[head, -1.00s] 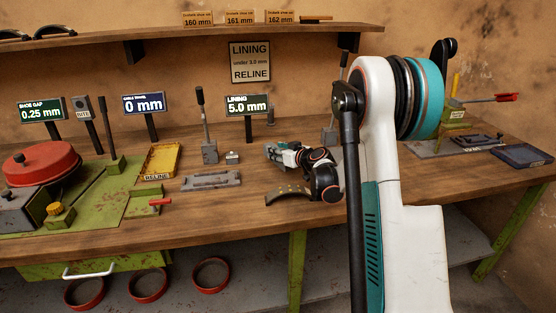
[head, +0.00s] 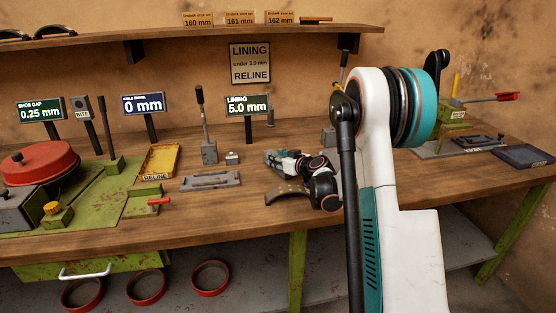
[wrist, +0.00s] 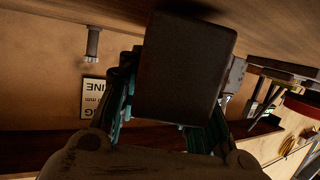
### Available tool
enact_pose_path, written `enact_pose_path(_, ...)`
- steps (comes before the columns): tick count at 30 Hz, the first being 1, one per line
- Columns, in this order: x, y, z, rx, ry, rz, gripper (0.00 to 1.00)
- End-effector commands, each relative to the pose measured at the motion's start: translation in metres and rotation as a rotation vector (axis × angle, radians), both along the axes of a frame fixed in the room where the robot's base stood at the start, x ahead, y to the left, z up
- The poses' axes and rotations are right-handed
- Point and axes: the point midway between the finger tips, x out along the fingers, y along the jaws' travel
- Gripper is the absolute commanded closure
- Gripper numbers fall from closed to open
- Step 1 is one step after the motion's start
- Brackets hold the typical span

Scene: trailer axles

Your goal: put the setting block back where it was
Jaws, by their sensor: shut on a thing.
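My gripper (head: 272,158) is low over the middle of the bench, pointing left in the head view. In the wrist view, which is upside down, its teal fingers (wrist: 163,112) are shut on a dark, flat-faced block (wrist: 185,65), which I take to be the setting block. The block hides much of the fingertips. In the head view it is too small and covered to make out clearly. I cannot tell whether it touches the bench. A small grey block (head: 232,158) with a pale top stands just left of my gripper.
A grey slotted plate (head: 210,182) lies front left of my gripper, with a yellow RELINE tray (head: 160,160) beyond. The LINING 5.0 mm sign (head: 247,105) and a lever stand (head: 208,150) stand behind.

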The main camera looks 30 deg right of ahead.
Motion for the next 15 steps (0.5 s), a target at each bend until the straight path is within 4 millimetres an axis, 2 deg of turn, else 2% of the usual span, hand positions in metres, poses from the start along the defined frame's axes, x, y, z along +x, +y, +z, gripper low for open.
enact_pose_path(1, -0.0020, 0.0015, -0.0047, 0.003, 0.003, 0.003, 0.60)
enact_pose_path(3, -0.0023, 0.0016, -0.0051, 0.003, 0.004, 0.003, 0.47)
enact_pose_path(15, -0.0030, 0.0022, -0.0038, 0.005, 0.007, 0.005, 0.47)
